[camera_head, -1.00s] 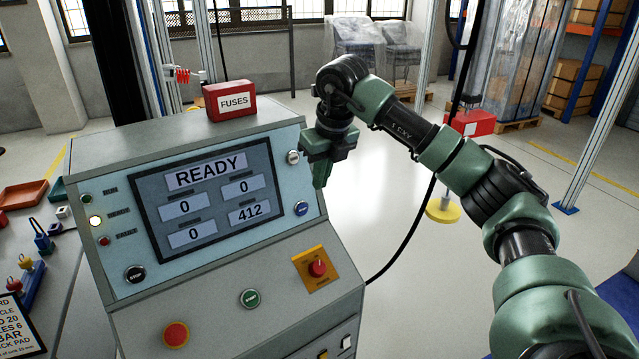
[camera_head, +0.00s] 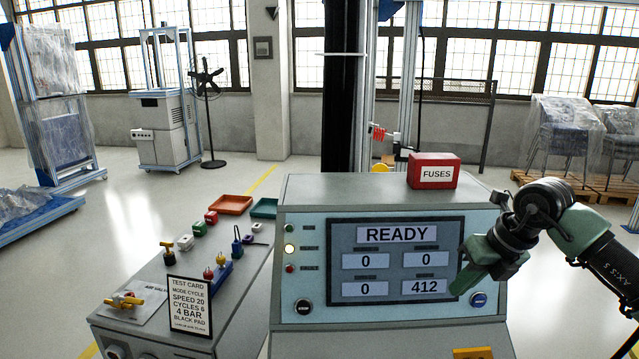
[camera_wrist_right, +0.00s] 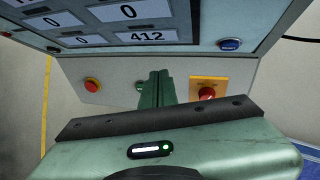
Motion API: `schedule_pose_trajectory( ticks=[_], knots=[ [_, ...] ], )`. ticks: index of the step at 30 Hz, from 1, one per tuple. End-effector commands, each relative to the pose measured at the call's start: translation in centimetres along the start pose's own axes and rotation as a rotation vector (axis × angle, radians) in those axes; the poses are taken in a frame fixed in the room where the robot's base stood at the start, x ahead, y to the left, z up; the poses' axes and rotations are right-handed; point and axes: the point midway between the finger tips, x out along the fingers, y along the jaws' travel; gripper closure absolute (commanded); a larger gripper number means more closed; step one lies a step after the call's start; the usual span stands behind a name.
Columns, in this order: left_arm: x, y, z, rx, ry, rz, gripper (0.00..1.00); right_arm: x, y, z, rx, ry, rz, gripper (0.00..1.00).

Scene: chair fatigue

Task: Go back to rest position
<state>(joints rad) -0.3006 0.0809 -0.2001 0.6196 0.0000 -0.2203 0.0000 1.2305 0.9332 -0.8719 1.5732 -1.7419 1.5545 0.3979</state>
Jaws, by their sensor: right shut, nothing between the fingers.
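My right gripper (camera_head: 468,278) is in front of the lower right of the control console's screen (camera_head: 395,262), fingers pointing down and left. The screen reads READY, with 0, 0, 0 and 412 below. In the right wrist view, my gripper's green fingers (camera_wrist_right: 155,90) are together with nothing between them, in front of the console's lower panel. The fingers partly hide a green button (camera_wrist_right: 139,87). My left gripper is not in view.
A red FUSES box (camera_head: 434,171) stands on the console's top. A bench (camera_head: 150,338) at the left holds a test card (camera_head: 190,305), a yellow-handled valve (camera_head: 125,300), small coloured blocks and trays. Open floor lies behind. Wrapped chairs (camera_head: 562,135) stand at the back right.

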Motion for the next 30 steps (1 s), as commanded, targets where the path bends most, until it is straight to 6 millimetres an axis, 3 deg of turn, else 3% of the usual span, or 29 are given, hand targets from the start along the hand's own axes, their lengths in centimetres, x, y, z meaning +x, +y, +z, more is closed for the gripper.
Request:
schedule_pose_trajectory(
  ticks=[1,3,6,10,12,14,16,18,20,23,26,30],
  knots=[
    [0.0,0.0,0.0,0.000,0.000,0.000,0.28,2.1,3.6,-0.1,-0.034,-0.021,0.111,1.00],
    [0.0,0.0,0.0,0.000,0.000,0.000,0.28,3.9,8.8,-0.2,-0.060,-0.069,0.280,1.00],
    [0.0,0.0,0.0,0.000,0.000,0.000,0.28,4.9,16.5,-0.7,-0.053,-0.147,0.550,1.00],
    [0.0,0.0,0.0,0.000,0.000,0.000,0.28,3.1,25.2,-1.1,0.074,-0.276,0.935,1.00],
    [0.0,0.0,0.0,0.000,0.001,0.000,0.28,1.2,27.8,-0.8,0.202,-0.349,1.121,1.00],
    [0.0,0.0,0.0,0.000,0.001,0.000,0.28,-0.5,28.8,-0.4,0.340,-0.410,1.259,1.00],
    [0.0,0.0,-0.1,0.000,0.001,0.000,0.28,-2.1,28.5,0.3,0.535,-0.482,1.391,1.00],
    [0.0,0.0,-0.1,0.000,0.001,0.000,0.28,-3.0,26.9,0.9,0.760,-0.549,1.487,1.00],
    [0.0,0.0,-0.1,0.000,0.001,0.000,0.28,-2.9,24.5,1.1,0.973,-0.603,1.533,1.00],
    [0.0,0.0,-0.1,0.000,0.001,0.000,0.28,-0.9,19.6,0.3,1.359,-0.675,1.536,1.00],
    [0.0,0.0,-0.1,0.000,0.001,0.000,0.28,2.9,14.4,-2.7,1.759,-0.718,1.436,1.00],
    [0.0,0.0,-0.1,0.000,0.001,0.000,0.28,8.9,9.1,-9.8,2.245,-0.716,1.165,1.00]
  ],
)
